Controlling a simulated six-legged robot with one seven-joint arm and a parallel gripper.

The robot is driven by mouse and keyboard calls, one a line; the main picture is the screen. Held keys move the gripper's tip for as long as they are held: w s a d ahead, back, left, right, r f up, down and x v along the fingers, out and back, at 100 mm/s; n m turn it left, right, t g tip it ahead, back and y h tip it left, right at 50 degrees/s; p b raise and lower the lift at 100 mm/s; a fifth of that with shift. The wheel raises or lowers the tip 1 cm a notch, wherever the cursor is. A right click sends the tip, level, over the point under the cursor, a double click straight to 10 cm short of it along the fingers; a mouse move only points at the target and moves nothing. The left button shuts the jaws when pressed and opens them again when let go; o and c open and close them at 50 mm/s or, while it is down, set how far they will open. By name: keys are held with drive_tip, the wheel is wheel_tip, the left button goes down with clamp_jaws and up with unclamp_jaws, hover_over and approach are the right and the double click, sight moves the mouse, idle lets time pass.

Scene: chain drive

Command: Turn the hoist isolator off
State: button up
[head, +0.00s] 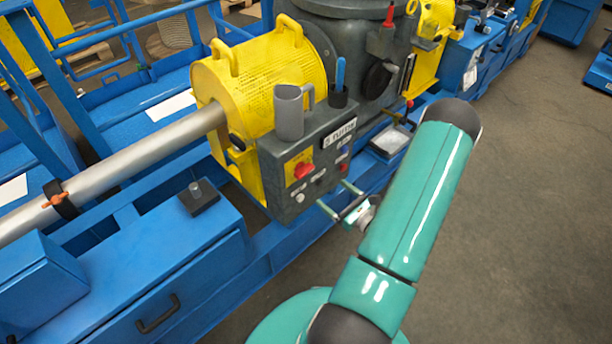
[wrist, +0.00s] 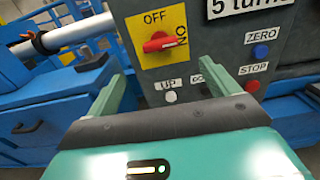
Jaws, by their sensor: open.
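The hoist isolator is a red rotary knob (head: 303,170) on a yellow plate, on the front of a grey control box (head: 270,165). In the wrist view the knob (wrist: 160,43) lies roughly horizontal, in line with the ON mark at its right; OFF is printed above it. My gripper (head: 339,199) is in front of the box, low and to the right of the knob in the head view. In the wrist view my gripper (wrist: 163,73) is open and empty, its fingers apart below and either side of the knob, not seen touching it.
Below the knob are a white UP button (wrist: 171,96) and a partly covered button beside it. A blue ZERO button (wrist: 261,51) and red STOP button (wrist: 252,86) are at right. A grey mug (head: 289,112) stands on the box. Blue frame rails surround it.

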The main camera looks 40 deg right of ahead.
sight(308, 173)
drive_tip(key=w, duration=1.2)
drive_tip(key=shift+w+a, duration=0.1)
drive_tip(key=c, duration=1)
